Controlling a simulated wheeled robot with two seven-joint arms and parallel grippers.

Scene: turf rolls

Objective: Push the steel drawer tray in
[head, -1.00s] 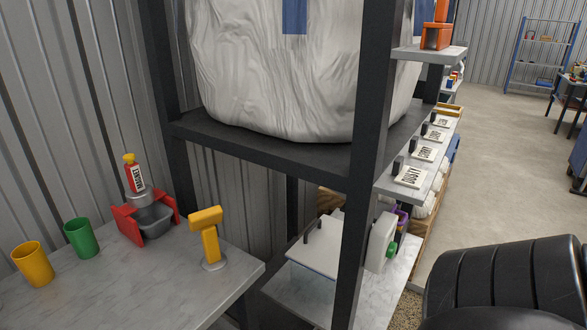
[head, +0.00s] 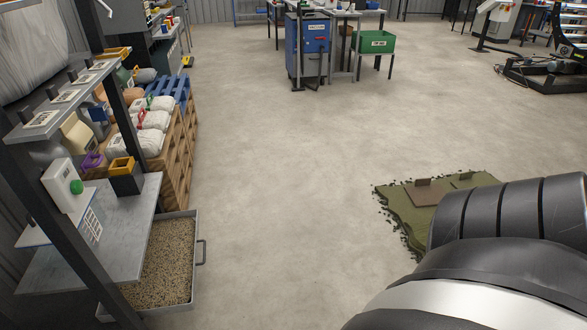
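The steel drawer tray (head: 196,283) is at the lower left of the head view, low down by the floor under a grey shelf. It is filled with tan, grainy material. Its right side carries a dark bar handle (head: 203,252) that faces the open floor. The tray sticks out past the shelf edge; its left part is hidden under the shelf and behind a dark post. A large dark arm link of mine fills the lower right. Neither of my grippers is in view, and nothing of mine touches the tray.
The grey shelf (head: 128,236) with its dark post stands over the tray. Wooden pallets (head: 178,150) with white sacks are behind it. A green turf piece (head: 402,208) lies on the floor at right. A blue cabinet (head: 306,50) and green bin (head: 375,41) stand far back. The middle floor is clear.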

